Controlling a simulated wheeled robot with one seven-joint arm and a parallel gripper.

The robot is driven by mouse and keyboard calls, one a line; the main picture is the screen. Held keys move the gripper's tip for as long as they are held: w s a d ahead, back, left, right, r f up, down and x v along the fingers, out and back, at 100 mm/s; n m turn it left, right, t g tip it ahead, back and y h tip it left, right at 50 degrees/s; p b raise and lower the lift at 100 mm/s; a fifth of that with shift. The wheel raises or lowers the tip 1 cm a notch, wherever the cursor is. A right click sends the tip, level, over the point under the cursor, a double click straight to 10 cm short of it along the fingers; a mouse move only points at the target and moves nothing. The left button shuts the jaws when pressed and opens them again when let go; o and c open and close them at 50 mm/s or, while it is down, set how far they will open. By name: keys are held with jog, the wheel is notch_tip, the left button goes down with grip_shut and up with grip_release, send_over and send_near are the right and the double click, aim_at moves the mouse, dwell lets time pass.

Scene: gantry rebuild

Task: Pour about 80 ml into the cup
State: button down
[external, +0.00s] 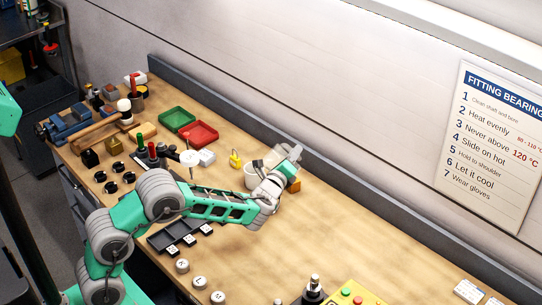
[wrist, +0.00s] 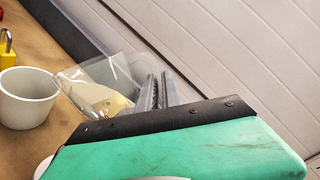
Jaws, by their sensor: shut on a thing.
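A white cup (external: 251,178) stands upright on the bench beside my gripper, partly behind it in the external view. In the wrist view the cup (wrist: 27,97) is at the left, and its inside bottom is hidden. My gripper (wrist: 160,92) is shut on a clear see-through beaker (wrist: 98,82) holding some amber liquid (wrist: 110,103). The beaker is tilted, its mouth towards the cup, close to the rim. No stream is visible between them. In the external view my gripper (external: 288,158) is right of the cup, with the beaker small and pale there.
A yellow padlock (external: 235,160) stands left of the cup. Red (external: 199,133) and green (external: 176,119) trays lie farther back. A dark tray (external: 172,237) lies below my forearm. An orange thing (external: 294,186) is beside my gripper. The bench to the right is mostly clear.

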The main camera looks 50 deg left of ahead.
aim_at(287, 145)
jog(key=shift+s+a+r+n+b, duration=0.15)
jog(key=shift+s+a+n+b, duration=0.1)
jog(key=shift+a+n+b, duration=0.4)
dwell(0.8)
jog(key=shift+s+a+r+n, duration=0.25)
jog(key=shift+a+r+n, duration=0.3)
jog(key=shift+r+n, duration=0.3)
dwell(0.6)
jog(key=d+m+p, duration=0.1)
jog(key=w+d+f+m+p, duration=0.1)
jog(key=m, duration=0.1)
jog(key=d+f+m+p, duration=0.1)
jog(key=m, duration=0.1)
jog(key=shift+w+d+f, duration=0.2)
jog(key=shift+w+d, duration=0.1)
jog(key=shift+d, duration=0.05)
jog(key=shift+s+d+r+m+p, duration=0.1)
jog(key=shift+r+m+p, duration=0.05)
jog(key=shift+m+p, duration=0.35)
jog(key=shift+m, duration=0.3)
jog(key=shift+d+f, duration=0.15)
jog(key=shift+f, duration=0.15)
dwell(0.3)
